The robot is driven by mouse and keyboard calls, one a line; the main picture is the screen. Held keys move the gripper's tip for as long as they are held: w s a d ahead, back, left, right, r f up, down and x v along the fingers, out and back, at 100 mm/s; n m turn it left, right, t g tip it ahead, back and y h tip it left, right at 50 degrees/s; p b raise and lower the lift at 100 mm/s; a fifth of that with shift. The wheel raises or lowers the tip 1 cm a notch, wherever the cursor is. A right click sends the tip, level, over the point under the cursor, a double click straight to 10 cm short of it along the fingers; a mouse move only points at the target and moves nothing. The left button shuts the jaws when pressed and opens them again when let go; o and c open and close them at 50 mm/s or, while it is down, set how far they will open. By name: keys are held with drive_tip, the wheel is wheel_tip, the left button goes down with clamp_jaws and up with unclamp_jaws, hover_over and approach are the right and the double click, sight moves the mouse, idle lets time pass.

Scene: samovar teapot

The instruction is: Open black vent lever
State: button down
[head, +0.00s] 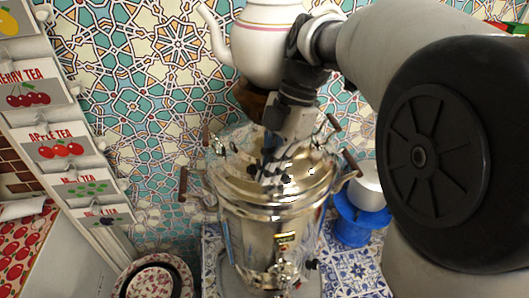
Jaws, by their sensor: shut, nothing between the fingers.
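The shiny metal samovar (268,210) stands upright in the lower middle of the head view, with wooden side handles. A small black knob (312,264) sticks out at its lower front, right of the tap (283,272). I cannot tell whether this knob is the vent lever, and no other black lever shows clearly. My gripper (280,138) points down over the back of the samovar's top, well above and behind the knob in the picture. Its fingers are shut and hold nothing. Their tips blend with reflections, so contact with the top cannot be told. My gripper hides part of the top.
A white teapot (262,50) with coloured bands is behind my gripper. A blue stand with a metal pot (366,190) is right of the samovar. A tea-box rack (75,150) fills the left side, and a floral plate (158,280) lies at lower left.

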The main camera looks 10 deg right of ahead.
drive_tip(key=shift+w+a, duration=0.25)
